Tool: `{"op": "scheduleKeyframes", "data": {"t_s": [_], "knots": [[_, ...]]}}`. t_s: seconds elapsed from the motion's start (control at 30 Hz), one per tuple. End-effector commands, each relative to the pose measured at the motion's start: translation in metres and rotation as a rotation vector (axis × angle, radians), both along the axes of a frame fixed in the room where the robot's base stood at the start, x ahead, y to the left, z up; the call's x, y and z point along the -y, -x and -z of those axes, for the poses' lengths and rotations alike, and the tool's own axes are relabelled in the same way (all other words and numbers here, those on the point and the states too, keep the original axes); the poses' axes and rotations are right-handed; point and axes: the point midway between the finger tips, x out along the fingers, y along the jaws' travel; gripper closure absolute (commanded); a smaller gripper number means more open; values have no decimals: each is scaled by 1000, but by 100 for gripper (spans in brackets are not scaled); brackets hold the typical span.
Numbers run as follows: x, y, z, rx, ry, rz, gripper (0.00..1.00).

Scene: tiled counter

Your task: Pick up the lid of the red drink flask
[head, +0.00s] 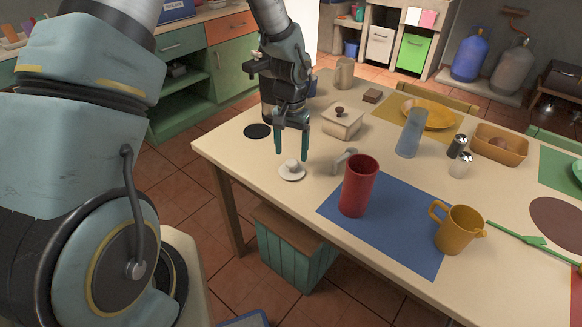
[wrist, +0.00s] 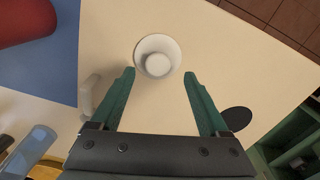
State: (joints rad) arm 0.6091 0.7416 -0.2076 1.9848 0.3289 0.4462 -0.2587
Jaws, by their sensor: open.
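The red flask (head: 358,186) stands upright and open-topped on the blue mat; part of it shows in the wrist view (wrist: 22,22). A small round white lid-like piece with a raised knob (head: 291,172) lies on the bare tabletop to the left of the flask. In the wrist view this white lid (wrist: 145,48) is just beyond and between my fingertips. My gripper (head: 291,156) points down right above it, open and empty, with its green fingers (wrist: 159,73) on either side. I cannot tell whether the fingertips reach down beside the knob.
A small grey object (head: 345,158) lies close to the right of the lid. A lidded box (head: 343,124) stands behind it and a dark disc (head: 257,131) lies to the left. A yellow jug (head: 458,230) stands on the blue mat (head: 385,245). The table's front-left edge is near.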

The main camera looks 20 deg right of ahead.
Motion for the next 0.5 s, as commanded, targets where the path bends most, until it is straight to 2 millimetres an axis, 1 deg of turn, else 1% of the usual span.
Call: {"op": "scheduleKeyframes", "data": {"t_s": [0.13, 0.2, 0.3, 0.5], "knots": [[-1, 6, 19, -4, -4, 2, 21], [-1, 6, 29, -3, -2, 1, 21], [-1, 5, 39, -2, -2, 0, 21], [-1, 5, 43, -1, -1, -1, 21]]}}
